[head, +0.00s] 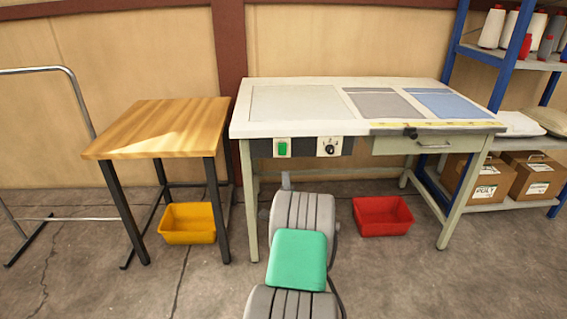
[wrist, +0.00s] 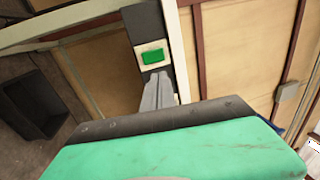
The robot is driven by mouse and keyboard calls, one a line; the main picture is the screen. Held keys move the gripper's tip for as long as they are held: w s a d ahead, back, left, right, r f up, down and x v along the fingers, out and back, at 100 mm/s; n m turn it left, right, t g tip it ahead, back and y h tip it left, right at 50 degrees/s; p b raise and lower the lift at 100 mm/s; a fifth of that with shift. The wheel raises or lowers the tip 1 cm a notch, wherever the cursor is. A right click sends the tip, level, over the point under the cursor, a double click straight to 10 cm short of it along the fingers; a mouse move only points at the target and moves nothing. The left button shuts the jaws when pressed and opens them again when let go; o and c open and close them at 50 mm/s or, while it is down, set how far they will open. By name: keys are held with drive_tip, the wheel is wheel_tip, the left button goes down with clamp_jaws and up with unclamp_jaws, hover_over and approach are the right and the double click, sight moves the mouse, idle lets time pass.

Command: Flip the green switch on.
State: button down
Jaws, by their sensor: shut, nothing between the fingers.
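The green switch (head: 282,148) is a small green rocker on a pale plate, set in the dark front panel under the white worktable's left side. It also shows in the wrist view (wrist: 152,56), ahead of my fingers. My gripper (head: 286,177) is in front of the table, below the switch in the head view, with its fingers pointing up. In the wrist view my gripper (wrist: 161,78) is shut and empty, its tips close to the lower edge of the switch plate. I cannot tell whether they touch it. The rocker's on or off position is not clear.
A black knob plate (head: 329,147) sits right of the switch. The worktable (head: 240,122) has a drawer (head: 430,144) on the right. A wooden table (head: 160,128) stands left. A yellow bin (head: 187,223) and a red bin (head: 383,216) are on the floor.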

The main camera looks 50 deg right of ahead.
drive_tip(key=shift+r, duration=0.2)
approach(283, 146)
drive_tip(key=b+x, duration=0.1)
drive_tip(key=x, duration=0.5)
drive_tip(key=shift+w+d, duration=0.3)
